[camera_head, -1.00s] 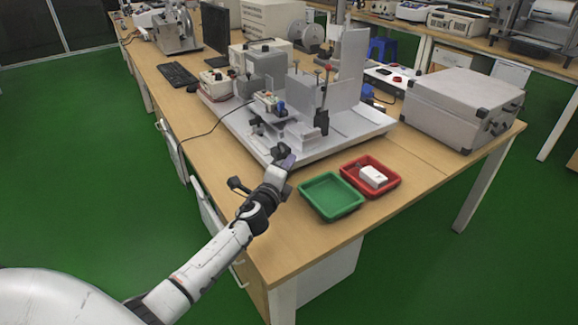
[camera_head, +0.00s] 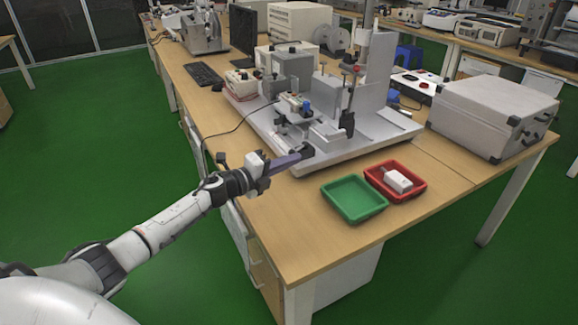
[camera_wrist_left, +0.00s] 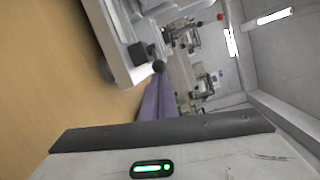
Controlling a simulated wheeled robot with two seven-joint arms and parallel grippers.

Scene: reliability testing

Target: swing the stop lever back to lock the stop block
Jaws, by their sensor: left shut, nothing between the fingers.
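The test fixture is a pale grey plate (camera_head: 335,158) with a machine on it. A small dark block (camera_head: 307,151) sits at its front edge; it also shows in the wrist view (camera_wrist_left: 138,54). A dark round knob (camera_wrist_left: 158,66) lies beside it in the wrist view. I cannot tell surely which dark part is the stop lever and which the stop block. My left gripper (camera_head: 298,157) is shut and empty, its purple fingers pointing right. In the wrist view its fingertips (camera_wrist_left: 159,80) are close to the knob; contact is unclear. My right gripper is not in view.
A grey case (camera_head: 480,115) is at the right. The table's front corner (camera_head: 300,240) is bare.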

